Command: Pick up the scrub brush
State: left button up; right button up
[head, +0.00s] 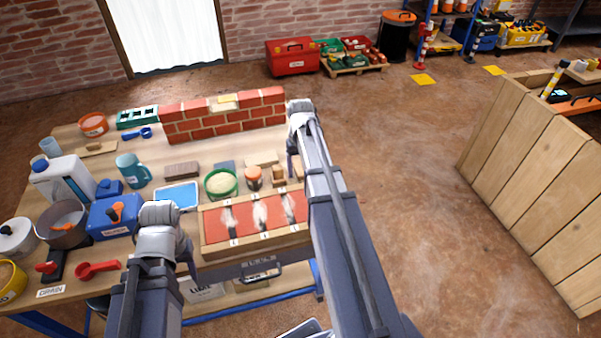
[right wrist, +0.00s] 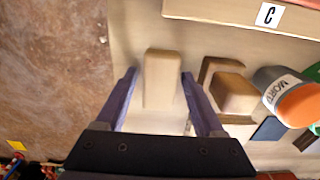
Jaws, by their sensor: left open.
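A tan, rounded wooden block, which looks like the back of the scrub brush (right wrist: 162,80), lies on the tabletop in the right wrist view. My right gripper (right wrist: 160,76) is open, with one finger on each side of the block and a narrow gap at each side. Any bristles are hidden beneath it. In the head view my right gripper (head: 292,164) is at the table's right edge, and the arm hides most of the brush there. My left gripper (head: 187,262) is open and empty near the table's front, left of the framed red panel.
Beside the brush is a wooden float-like block (right wrist: 232,92), then an orange-lidded mortar jar (right wrist: 285,92). A framed red panel (head: 246,218) lies in front. A brick wall (head: 222,117) stands at the back. Floor is open right of the table.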

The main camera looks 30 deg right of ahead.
aim_at(300, 168)
grip_shut()
dwell(0.3)
jog(key=shift+r, duration=0.15)
notch_tip(300, 168, up, 10)
jog(key=p, duration=1)
